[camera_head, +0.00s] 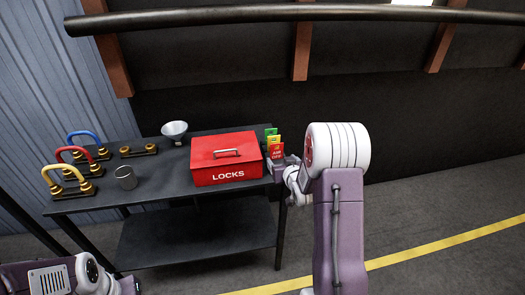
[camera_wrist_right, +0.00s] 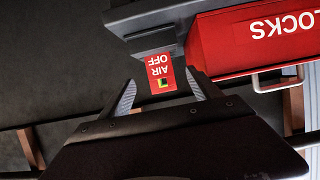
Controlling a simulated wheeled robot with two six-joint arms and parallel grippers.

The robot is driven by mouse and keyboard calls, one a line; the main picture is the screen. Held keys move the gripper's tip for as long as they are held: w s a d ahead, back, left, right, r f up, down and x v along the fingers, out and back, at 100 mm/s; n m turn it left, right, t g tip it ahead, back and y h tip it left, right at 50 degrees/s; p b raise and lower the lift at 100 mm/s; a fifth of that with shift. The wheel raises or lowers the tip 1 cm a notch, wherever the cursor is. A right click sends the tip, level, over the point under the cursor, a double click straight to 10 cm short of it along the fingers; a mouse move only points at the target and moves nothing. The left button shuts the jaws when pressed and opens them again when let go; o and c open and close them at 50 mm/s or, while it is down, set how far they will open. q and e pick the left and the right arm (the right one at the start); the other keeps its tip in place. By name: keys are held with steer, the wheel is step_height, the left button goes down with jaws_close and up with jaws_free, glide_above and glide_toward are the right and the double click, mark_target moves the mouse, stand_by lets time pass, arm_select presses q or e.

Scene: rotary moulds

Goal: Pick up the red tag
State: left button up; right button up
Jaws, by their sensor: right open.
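The red tag (camera_head: 276,151), lettered AIR OFF, stands at the front of a short row of tags by the right end of the table. In the right wrist view the red tag (camera_wrist_right: 160,72) appears upside down between the two fingers. My right gripper (camera_wrist_right: 165,90) is open around the tag, with a gap to each side of it. In the head view my right gripper (camera_head: 279,168) is just below the tag, partly hidden by my arm. My left arm shows at the lower left, but its fingers are not visible.
A red LOCKS box (camera_head: 225,158) stands immediately left of the tags. A yellow tag (camera_head: 274,140) and a green tag (camera_head: 270,131) are behind the red one.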

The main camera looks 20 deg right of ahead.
mark_target(277, 154)
steer(key=shift+w+d+f, duration=0.15)
steer(key=shift+w+d, duration=0.05)
steer(key=shift+w, duration=0.1)
steer(key=x, duration=0.3)
steer(key=shift+a+f, duration=0.1)
steer(key=shift+a, duration=0.15)
steer(key=x, duration=0.5)
steer(key=shift+d+p, duration=0.25)
steer(key=shift+p, duration=0.05)
steer(key=c, duration=1.4)
